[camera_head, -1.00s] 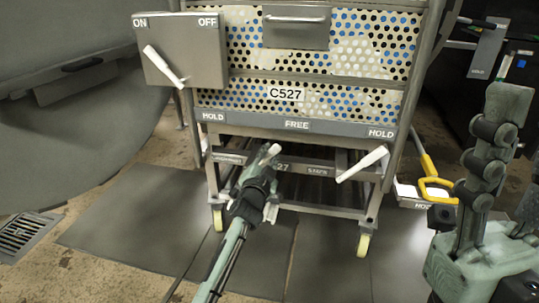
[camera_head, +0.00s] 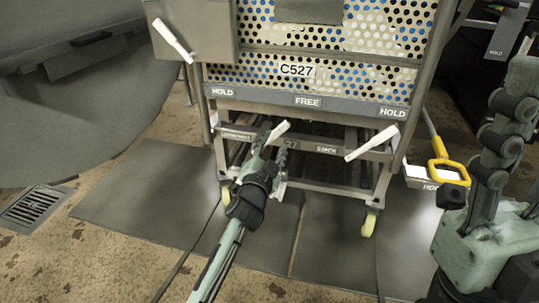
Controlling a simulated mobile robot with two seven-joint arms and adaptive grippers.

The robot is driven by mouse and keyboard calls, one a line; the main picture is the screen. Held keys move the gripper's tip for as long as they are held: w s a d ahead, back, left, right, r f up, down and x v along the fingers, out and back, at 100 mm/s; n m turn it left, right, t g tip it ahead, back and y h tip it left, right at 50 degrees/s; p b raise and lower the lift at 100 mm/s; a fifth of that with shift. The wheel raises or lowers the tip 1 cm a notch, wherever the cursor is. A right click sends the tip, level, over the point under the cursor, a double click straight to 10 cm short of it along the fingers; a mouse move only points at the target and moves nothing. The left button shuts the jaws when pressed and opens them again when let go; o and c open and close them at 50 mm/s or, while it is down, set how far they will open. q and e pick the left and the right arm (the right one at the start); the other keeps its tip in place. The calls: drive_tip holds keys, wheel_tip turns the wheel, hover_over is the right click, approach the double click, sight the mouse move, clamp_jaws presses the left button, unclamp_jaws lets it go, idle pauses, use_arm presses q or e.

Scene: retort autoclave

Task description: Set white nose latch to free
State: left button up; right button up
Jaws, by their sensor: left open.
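A white lever (camera_head: 276,131) sticks up between the fingers of my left gripper (camera_head: 271,150), below the FREE label (camera_head: 307,102) on the cart's grey label bar. My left gripper is open around or just in front of this lever; I cannot tell whether it touches. Another white lever (camera_head: 371,143) slants below the right HOLD label (camera_head: 393,113). A thin white piece (camera_head: 213,118) shows below the left HOLD label (camera_head: 222,92). The frames do not make clear which is the nose latch. My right gripper (camera_head: 515,115) is partly in view at the right edge.
The cart marked C527 (camera_head: 297,70) has perforated sides and stands on casters (camera_head: 369,225). A grey box (camera_head: 195,30) with a white lever (camera_head: 173,40) is at upper left. A yellow handle (camera_head: 449,172) stands right of the cart. A floor grate (camera_head: 36,207) lies at left.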

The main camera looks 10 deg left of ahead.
use_arm(q)
drive_tip(key=s, duration=0.5)
drive_tip(key=shift+s, duration=0.1)
drive_tip(key=shift+r, duration=0.1)
